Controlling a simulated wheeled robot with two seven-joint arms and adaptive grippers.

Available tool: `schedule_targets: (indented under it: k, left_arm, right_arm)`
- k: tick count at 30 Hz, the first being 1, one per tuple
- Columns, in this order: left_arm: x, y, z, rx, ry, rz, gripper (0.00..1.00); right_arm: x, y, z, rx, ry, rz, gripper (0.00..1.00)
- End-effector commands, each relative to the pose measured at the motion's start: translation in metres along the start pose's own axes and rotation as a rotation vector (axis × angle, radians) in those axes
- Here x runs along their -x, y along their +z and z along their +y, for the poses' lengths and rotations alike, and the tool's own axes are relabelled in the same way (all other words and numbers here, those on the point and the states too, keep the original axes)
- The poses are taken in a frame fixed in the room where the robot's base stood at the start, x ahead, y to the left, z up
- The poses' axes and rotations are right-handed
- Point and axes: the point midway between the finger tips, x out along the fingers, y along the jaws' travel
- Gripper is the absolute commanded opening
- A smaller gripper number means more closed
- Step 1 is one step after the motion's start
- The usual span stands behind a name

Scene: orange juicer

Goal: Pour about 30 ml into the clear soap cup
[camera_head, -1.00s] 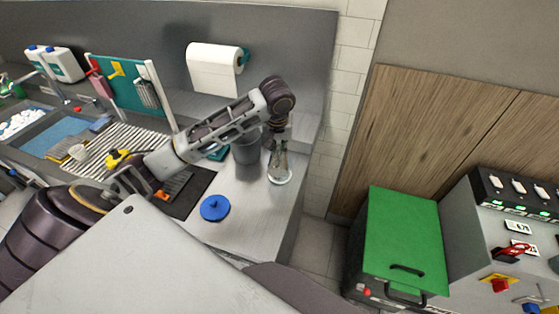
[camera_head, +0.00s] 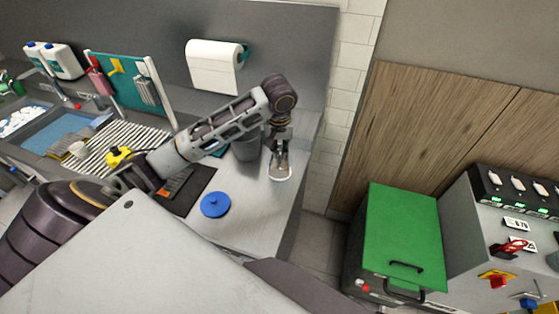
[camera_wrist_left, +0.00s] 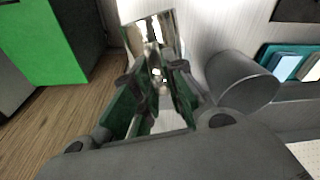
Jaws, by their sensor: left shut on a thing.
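My left gripper (camera_head: 281,140) is over the right end of the steel counter, pointing down at a clear cup (camera_head: 281,171). The cup is see-through with a pale round rim or base. In the left wrist view the dark green fingers of my left gripper (camera_wrist_left: 155,78) close around the glassy cup (camera_wrist_left: 150,32). Reflections blur its outline, and I cannot tell whether it touches the counter or how much liquid it holds. My right gripper is not in view.
A grey container (camera_head: 246,147) stands close left of the gripper, also in the left wrist view (camera_wrist_left: 240,85). A blue round lid (camera_head: 215,204) lies nearer on the counter (camera_head: 250,205). A paper roll (camera_head: 213,66) hangs behind. A green-topped bin (camera_head: 402,228) stands right, past a floor gap.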

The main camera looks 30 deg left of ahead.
Motion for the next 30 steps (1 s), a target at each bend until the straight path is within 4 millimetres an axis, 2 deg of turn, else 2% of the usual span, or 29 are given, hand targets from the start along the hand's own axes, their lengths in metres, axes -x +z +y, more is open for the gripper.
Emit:
schedule_targets:
  k: [30]
  left_arm:
    - [0.0028, -0.0001, -0.0005, 0.0, 0.0, -0.048, 0.0]
  right_arm:
    - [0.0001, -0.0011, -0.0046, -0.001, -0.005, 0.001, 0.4]
